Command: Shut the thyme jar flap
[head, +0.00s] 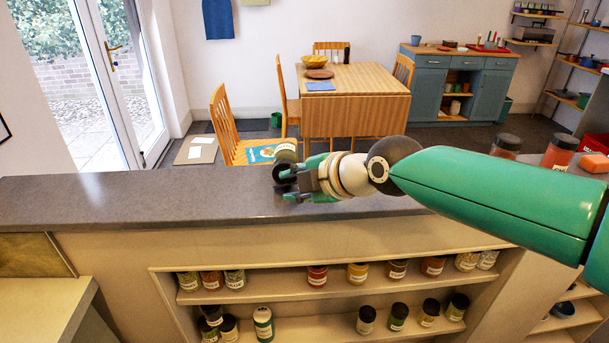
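A small jar with a pale label (286,148) shows on the grey counter, just behind my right gripper (283,178). The gripper hides its lower part, and its label is too small to read, so I cannot tell whether it is the thyme jar or how its flap stands. My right gripper reaches in from the right, low over the counter, pointing left. Its fingers overlap the jar in the picture; I cannot tell whether they touch it or how far apart they are. My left gripper is not in view.
The counter (130,198) is clear to the left. Shelves below hold several labelled jars (317,276). A wooden table (355,85) and chairs are beyond.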

